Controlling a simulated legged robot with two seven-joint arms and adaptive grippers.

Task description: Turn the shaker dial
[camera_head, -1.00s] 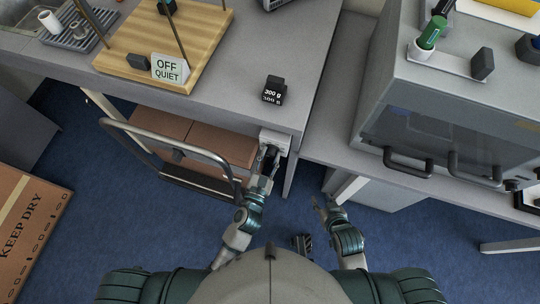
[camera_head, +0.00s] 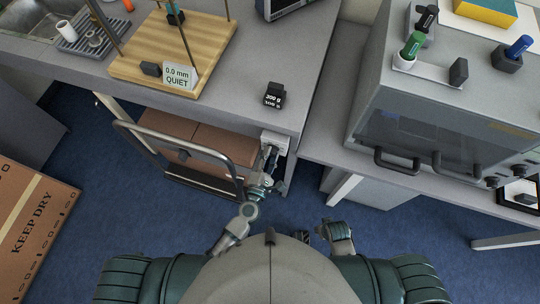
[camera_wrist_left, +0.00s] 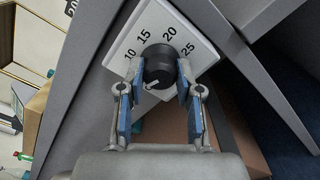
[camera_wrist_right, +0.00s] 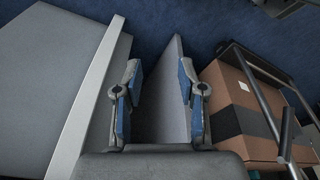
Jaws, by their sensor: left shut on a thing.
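The shaker dial is a black round knob (camera_wrist_left: 159,66) on a white plate (camera_wrist_left: 128,50) marked 10, 15, 20 and 25. The plate (camera_head: 275,140) sits on the front of the table's right end. My left gripper (camera_wrist_left: 160,82) has its fingers on either side of the knob, shut on it. In the head view the left gripper (camera_head: 269,160) partly hides the dial. A small sign (camera_head: 179,76) on the wooden board reads "0.0 mm QUIET". My right gripper (camera_wrist_right: 160,90) is open and empty, low beside the table in the head view.
A cart with a metal handle (camera_head: 180,145) and brown boxes (camera_head: 222,143) stands under the table. A black 300 g weight (camera_head: 273,95) lies on the tabletop (camera_head: 240,80). A grey cabinet with handles (camera_head: 440,110) stands at right.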

